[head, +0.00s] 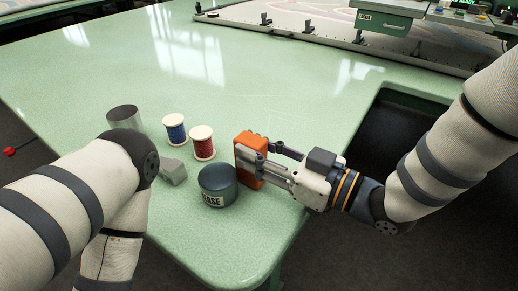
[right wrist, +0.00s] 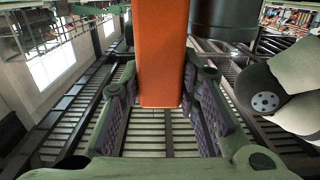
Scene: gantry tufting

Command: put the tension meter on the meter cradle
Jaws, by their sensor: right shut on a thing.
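The tension meter appears to be the orange block (head: 250,157), upright in the head view near the front edge of the green table. My right gripper (head: 263,160) is shut on it, with a finger along each side. In the right wrist view the orange block (right wrist: 160,55) stands between the two fingers (right wrist: 160,100). The small grey angled block (head: 173,172), partly behind my left arm, may be the meter cradle. It lies to the left of the meter, beyond the dark jar. My left gripper is out of view.
A dark lidded jar (head: 217,184) stands close to the left of the orange block. A red spool (head: 202,143), a blue spool (head: 175,129) and a metal cup (head: 125,117) stand behind. The green table (head: 270,75) is clear beyond. A dark recess (head: 395,130) lies at right.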

